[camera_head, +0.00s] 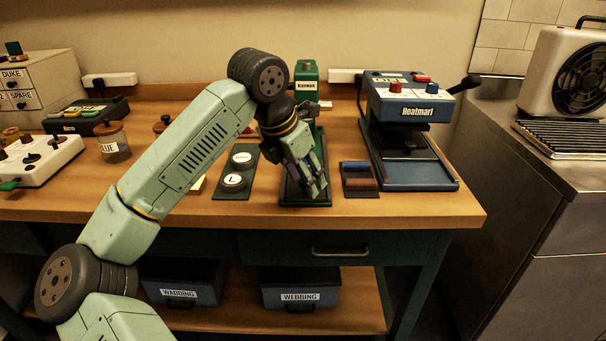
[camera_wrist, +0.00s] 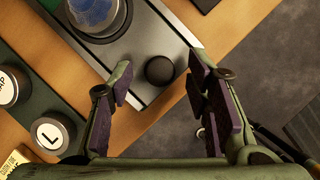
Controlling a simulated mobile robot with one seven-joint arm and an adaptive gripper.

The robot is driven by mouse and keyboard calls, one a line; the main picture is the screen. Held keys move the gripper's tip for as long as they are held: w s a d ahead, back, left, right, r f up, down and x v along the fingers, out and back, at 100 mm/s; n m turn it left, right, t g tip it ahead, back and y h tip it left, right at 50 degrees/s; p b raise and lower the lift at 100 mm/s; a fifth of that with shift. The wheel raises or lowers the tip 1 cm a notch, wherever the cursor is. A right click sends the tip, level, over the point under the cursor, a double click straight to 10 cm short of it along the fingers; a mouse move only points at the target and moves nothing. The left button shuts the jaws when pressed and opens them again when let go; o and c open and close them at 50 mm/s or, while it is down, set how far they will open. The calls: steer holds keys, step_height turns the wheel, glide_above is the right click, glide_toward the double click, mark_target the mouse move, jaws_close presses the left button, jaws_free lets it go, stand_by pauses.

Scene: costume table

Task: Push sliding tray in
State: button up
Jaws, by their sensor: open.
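The sliding tray is a long dark plate (camera_wrist: 180,48) running out from the small green press (camera_head: 306,75) toward the table's front edge. In the wrist view it carries a round holder with a blue disc (camera_wrist: 95,12) and, near its front end, a round black knob (camera_wrist: 160,70). My gripper (camera_wrist: 162,82) is open and empty, with one finger on each side of the knob; I cannot tell whether they touch anything. In the head view my gripper (camera_head: 316,184) points down over the tray's front part (camera_head: 305,201) and hides much of the tray and the knob.
A green board (camera_head: 233,190) with round lidded pieces, one marked L, lies left of the tray. A small block holder (camera_head: 360,180) and the blue Heatmart press (camera_head: 408,110) stand to the right. Several jars and a white control box (camera_head: 38,158) are further left.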

steer(key=shift+c, duration=0.4)
jaws_close()
stand_by(0.4)
